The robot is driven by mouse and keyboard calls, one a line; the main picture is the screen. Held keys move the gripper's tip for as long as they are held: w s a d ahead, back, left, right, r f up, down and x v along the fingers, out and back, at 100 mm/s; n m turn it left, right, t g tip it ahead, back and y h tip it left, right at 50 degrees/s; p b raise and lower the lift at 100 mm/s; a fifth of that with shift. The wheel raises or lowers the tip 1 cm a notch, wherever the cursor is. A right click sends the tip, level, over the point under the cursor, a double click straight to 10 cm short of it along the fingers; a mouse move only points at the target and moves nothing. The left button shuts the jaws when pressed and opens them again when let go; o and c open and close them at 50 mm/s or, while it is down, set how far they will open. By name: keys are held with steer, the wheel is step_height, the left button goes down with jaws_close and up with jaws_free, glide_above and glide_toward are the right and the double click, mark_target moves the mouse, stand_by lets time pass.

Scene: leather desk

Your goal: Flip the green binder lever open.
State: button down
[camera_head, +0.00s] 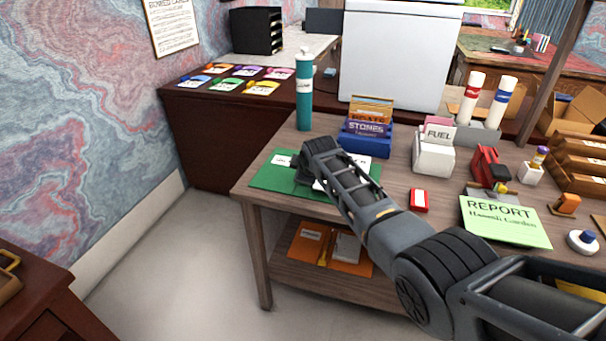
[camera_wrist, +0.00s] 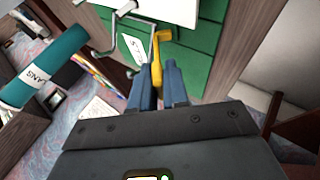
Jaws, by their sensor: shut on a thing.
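The green binder (camera_head: 265,177) lies open on the near left part of the wooden desk, partly covered by my arm. White sheets rest on it. In the wrist view the binder's green surface (camera_wrist: 198,62) shows a metal ring mechanism (camera_wrist: 146,20) and a yellow lever (camera_wrist: 156,50) standing up from it. My gripper (camera_wrist: 157,80) is shut on the yellow lever's end, with one finger on each side. In the head view my gripper (camera_head: 308,160) is above the binder, and the lever is hidden there.
A teal tube (camera_head: 304,92) stands behind the binder, close to my gripper; it also shows in the wrist view (camera_wrist: 45,65). A blue card holder (camera_head: 366,142) stands just right of it. A white holder (camera_head: 432,157) and a red box (camera_head: 419,200) are further right.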

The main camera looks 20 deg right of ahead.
stand_by(0.3)
steer(key=c, duration=1.5)
jaws_free()
steer(key=shift+d, duration=0.1)
steer(key=shift+p+v, duration=0.7)
steer(key=shift+v, duration=3.15)
